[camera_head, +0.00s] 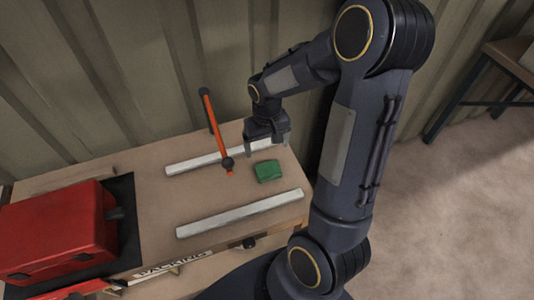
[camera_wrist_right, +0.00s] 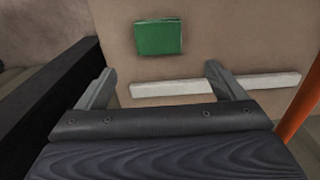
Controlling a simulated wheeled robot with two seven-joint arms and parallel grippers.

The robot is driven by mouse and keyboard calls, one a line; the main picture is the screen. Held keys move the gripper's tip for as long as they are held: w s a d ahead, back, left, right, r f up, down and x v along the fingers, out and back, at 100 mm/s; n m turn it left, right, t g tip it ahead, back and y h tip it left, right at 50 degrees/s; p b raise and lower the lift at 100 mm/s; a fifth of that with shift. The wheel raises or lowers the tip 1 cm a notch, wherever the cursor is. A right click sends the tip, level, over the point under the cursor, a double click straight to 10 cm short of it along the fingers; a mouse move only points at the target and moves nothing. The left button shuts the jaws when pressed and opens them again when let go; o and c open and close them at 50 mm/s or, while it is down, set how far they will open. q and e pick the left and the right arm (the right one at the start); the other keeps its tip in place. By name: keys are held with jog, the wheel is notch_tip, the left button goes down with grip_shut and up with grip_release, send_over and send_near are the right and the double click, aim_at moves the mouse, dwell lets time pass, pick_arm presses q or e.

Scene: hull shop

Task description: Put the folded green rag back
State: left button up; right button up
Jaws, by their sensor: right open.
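The folded green rag (camera_head: 267,171) lies flat on the tan bench top, between two pale strips near the bench's right end. It also shows in the right wrist view (camera_wrist_right: 158,38), beyond my fingertips. My right gripper (camera_head: 268,147) is open and empty, just behind the rag and close to the rear strip. In the right wrist view my open fingers (camera_wrist_right: 160,82) point towards the rag without touching it. My left gripper is not in view.
Pale strips run behind (camera_head: 195,162) and in front (camera_head: 240,213) of the rag. A red toolbox (camera_head: 60,234) sits on a dark mat at left. The corrugated wall is close behind.

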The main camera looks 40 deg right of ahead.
jog(key=s+a+r+n+t+y, duration=0.2)
jog(key=s+a+r+t, duration=0.3)
jog(key=s+a+r, duration=0.6)
jog(key=s+r+y, duration=0.1)
jog(key=s+r, duration=0.2)
jog(key=s, duration=0.1)
jog(key=shift+s+a+t+y, duration=0.25)
jog(key=shift+a+t+y, duration=0.05)
jog(key=shift+a+y, duration=0.1)
dwell(0.3)
